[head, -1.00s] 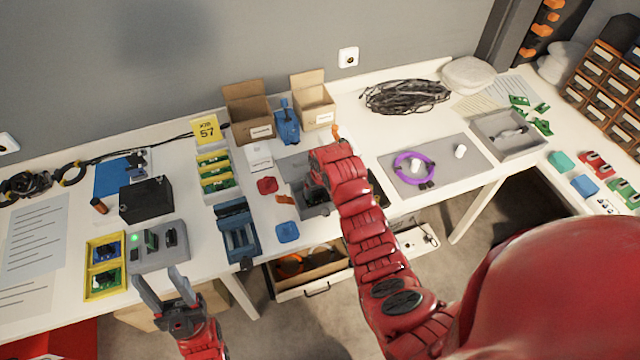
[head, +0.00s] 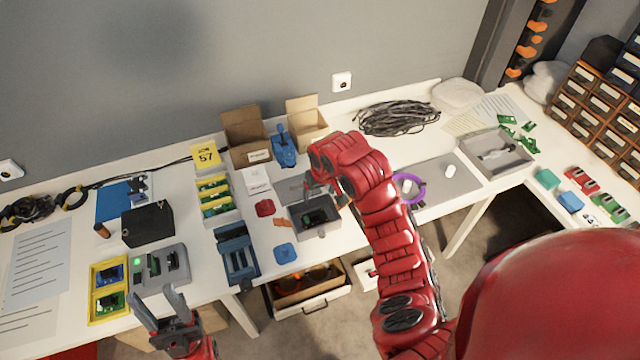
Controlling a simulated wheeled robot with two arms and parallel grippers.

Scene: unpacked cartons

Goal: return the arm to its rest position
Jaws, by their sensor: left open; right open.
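My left gripper (head: 158,310) is open and empty in front of the table's front edge at the lower left, below the grey test fixture (head: 162,264) with a green light. My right arm (head: 395,245) reaches up from the lower right. Its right gripper (head: 312,188) is at the wrist's left, over the back of a small grey tray (head: 331,227) that has a dark thing with green in it. The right fingers are small and partly hidden by the red wrist. I see nothing held in them.
Two open cartons (head: 243,137) stand at the back. A blue clamp-like block (head: 236,258) and a blue lid (head: 285,253) lie left of the tray. A purple ring (head: 409,187) lies on a grey mat to the right. An open drawer (head: 312,294) sticks out below the table.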

